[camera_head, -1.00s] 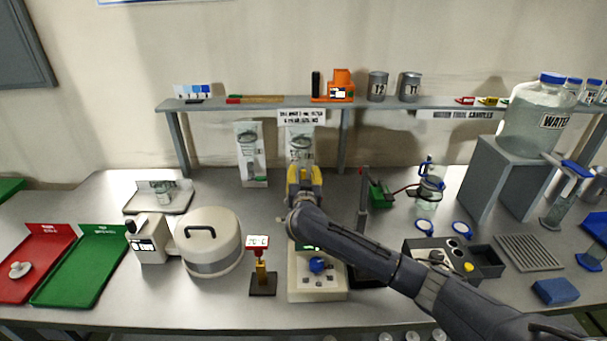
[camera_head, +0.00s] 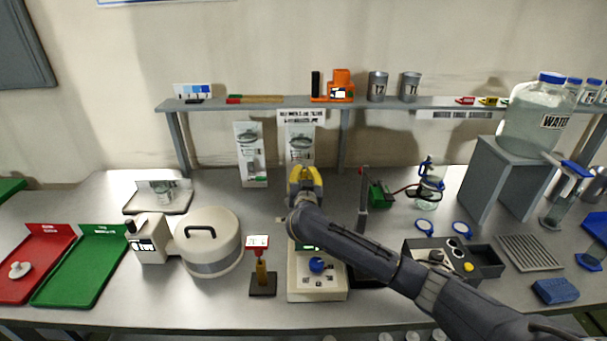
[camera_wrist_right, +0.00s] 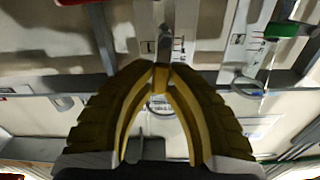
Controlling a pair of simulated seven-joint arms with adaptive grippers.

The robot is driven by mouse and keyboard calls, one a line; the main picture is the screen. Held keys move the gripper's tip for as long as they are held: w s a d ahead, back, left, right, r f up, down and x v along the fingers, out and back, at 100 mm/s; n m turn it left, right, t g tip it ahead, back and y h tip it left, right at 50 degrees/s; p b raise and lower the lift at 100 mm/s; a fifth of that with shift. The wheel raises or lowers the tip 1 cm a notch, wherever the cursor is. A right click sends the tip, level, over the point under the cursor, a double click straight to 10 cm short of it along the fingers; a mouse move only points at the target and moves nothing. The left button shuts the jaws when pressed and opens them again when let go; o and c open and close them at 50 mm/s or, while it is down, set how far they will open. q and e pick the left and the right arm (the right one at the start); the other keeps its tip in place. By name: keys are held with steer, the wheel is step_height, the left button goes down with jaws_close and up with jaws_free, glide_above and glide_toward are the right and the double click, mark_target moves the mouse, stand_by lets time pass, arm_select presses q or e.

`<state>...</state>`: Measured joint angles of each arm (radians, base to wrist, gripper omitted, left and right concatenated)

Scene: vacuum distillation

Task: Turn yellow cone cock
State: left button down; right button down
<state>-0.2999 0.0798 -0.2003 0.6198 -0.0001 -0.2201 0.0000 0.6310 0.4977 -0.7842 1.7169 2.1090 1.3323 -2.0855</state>
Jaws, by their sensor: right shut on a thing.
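My right gripper (camera_head: 305,170) has yellow fingers and reaches over the middle of the bench, behind the cream box with a blue knob (camera_head: 317,265). In the right wrist view the gripper (camera_wrist_right: 161,72) has its fingertips drawn together on a small yellow piece (camera_wrist_right: 161,80), which seems to be the yellow cone cock. Most of it is hidden by the fingers. A narrow grey upright part (camera_wrist_right: 165,42) shows just beyond the tips. In the head view the gripper and forearm hide the cock. My left gripper is out of view.
A red-topped stand (camera_head: 259,268) and a round cream vessel (camera_head: 209,240) stand left of my arm. A grey post (camera_head: 363,200) and a blue-capped flask (camera_head: 428,190) stand to the right. A grey shelf (camera_head: 240,104) runs behind.

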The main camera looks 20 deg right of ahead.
steer(key=shift+s+d+f+m, duration=0.15)
steer(key=shift+d+m, duration=0.2)
steer(key=shift+m, duration=0.7)
steer(key=shift+s+d+f+m, duration=0.15)
steer(key=shift+d+m, duration=0.25)
steer(key=shift+m, duration=0.6)
steer(key=shift+s+d+f+m, duration=0.1)
steer(key=shift+d+f+m, duration=0.2)
steer(key=shift+m, duration=0.75)
steer(key=shift+d+r, duration=0.1)
steer(key=c, duration=1.4)
jaws_free()
steer(key=shift+o, duration=0.2)
steer(key=v, duration=1.2)
